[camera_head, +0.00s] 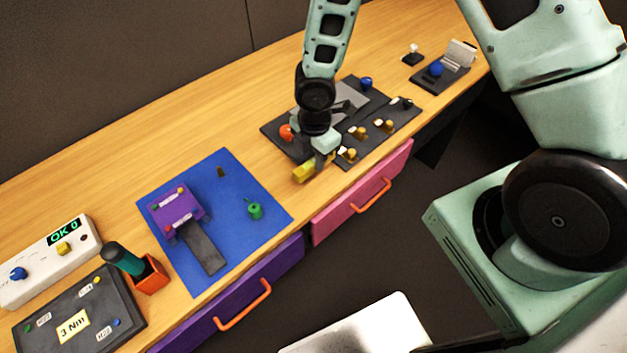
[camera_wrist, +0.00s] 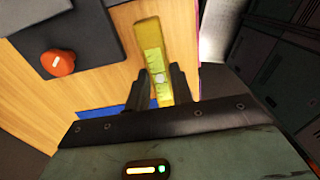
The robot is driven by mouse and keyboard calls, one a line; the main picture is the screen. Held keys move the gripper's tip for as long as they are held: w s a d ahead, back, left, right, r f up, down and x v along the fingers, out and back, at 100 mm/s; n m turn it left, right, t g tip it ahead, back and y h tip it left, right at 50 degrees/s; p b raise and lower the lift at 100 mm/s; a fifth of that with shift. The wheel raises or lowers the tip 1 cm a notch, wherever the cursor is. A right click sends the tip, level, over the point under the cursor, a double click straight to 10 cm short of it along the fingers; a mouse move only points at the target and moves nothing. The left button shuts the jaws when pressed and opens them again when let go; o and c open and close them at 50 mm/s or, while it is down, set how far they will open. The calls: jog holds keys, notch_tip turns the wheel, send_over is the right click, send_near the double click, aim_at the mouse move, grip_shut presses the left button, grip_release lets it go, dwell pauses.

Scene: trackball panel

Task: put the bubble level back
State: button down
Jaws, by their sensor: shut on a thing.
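The bubble level is a yellow block (camera_head: 304,172), held near the front edge of the wooden table between the blue mat and the black panel. My gripper (camera_head: 322,160) is shut on it. In the wrist view the yellow level (camera_wrist: 152,50) sticks out lengthwise between the two dark fingers of my gripper (camera_wrist: 158,85), with a pale vial area in its middle. It appears to be above the tabletop, but I cannot tell how far. Where its place is cannot be told from these frames.
A blue mat (camera_head: 270,205) with a purple device (camera_head: 174,208) and a green knobbed part (camera_head: 254,210) lies left. The black panel (camera_head: 275,128) with an orange knob (camera_head: 286,132) is behind my gripper. Pink (camera_head: 345,205) and purple (camera_head: 215,320) drawers are below. Bare wood lies behind the mat.

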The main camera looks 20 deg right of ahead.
jog(key=shift+f, duration=2.95)
jog(key=shift+f, duration=0.15)
jog(key=c, duration=1.2)
grip_release()
